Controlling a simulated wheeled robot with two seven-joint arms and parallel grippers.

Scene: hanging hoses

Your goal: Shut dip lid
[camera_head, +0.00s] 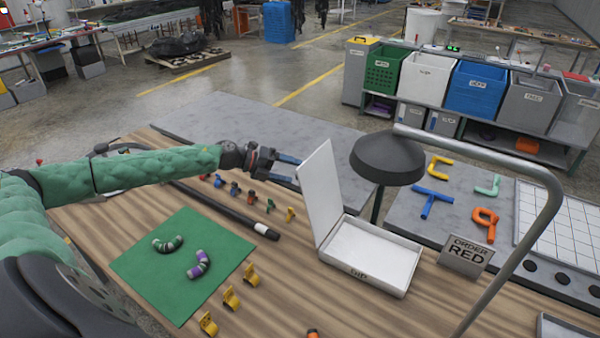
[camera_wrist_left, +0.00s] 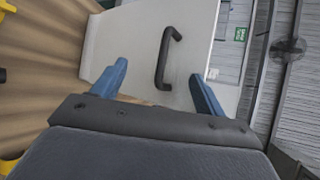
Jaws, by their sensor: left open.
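The white dip box (camera_head: 375,258) stands on the wooden bench with its lid (camera_head: 320,192) raised, tilted a little back to the left. The lid's outer face fills much of the left wrist view (camera_wrist_left: 130,45). A dark handle (camera_wrist_left: 165,58) is fixed on that face. My left gripper (camera_head: 290,170) is at the left side of the raised lid. In the left wrist view its blue fingers (camera_wrist_left: 158,85) are open, with the handle between and beyond them; I cannot tell whether they touch the lid. My right gripper is not in view.
A dark lamp-like dome (camera_head: 387,160) stands behind the box, and a grey bent pipe (camera_head: 540,180) arches at right. An "ORDER RED" sign (camera_head: 466,256) stands right of the box. A green mat (camera_head: 182,266) with hose pieces lies left; yellow clips (camera_head: 231,298) stand near it.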

